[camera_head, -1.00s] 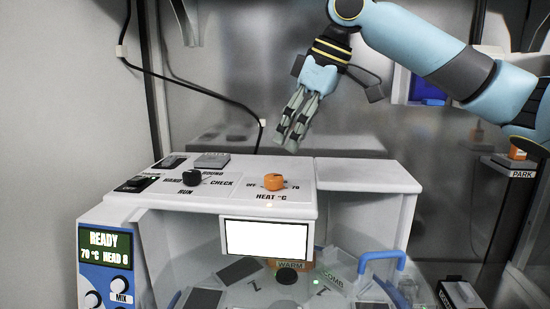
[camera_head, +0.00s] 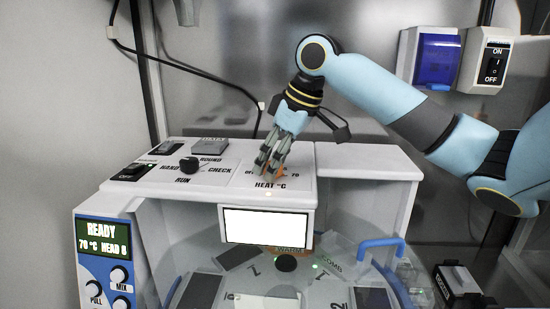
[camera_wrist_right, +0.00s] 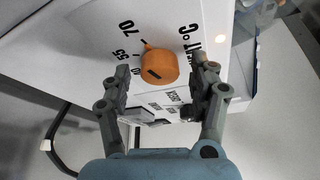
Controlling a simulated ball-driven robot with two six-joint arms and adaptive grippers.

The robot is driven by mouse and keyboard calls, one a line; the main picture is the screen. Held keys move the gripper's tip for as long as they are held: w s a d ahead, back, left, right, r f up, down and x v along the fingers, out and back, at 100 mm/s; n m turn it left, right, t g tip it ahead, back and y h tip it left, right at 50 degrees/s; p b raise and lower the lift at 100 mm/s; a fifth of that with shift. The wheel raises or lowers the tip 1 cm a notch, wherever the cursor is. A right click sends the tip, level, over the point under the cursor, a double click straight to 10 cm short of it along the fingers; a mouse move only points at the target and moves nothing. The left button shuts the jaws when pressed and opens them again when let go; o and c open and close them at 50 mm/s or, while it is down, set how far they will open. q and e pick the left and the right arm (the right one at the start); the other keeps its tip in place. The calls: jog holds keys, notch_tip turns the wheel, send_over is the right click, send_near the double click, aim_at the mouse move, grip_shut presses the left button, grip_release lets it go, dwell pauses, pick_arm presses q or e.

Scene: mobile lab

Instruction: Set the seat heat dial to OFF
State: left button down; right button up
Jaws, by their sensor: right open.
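The orange seat heat dial (camera_wrist_right: 159,65) sits on the white panel top, with the marks 70 and 55 and the lettering HEAT °C around it in the right wrist view. In the head view the dial (camera_head: 281,173) is mostly hidden behind my right gripper (camera_head: 267,170). In the right wrist view the fingers of my right gripper (camera_wrist_right: 163,80) are apart, one on each side of the dial; I cannot tell whether they touch it. The OFF mark (camera_head: 249,172) is partly visible left of the dial. My left gripper is not in view.
A black selector knob (camera_head: 188,164) and a rocker switch (camera_head: 131,173) stand left on the same panel. A blank white screen (camera_head: 266,230) hangs in front below. The display (camera_head: 104,234) reads READY, 70 °C. An ON/OFF switch box (camera_head: 493,62) is on the back wall.

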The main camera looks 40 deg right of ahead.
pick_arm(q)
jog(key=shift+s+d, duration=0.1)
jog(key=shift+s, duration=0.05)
pick_arm(e)
jog(key=shift+c, duration=0.4)
jog(key=shift+c, duration=1.1)
jog(key=c, duration=0.8)
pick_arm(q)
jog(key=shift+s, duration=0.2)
pick_arm(e)
jog(key=shift+c, duration=0.3)
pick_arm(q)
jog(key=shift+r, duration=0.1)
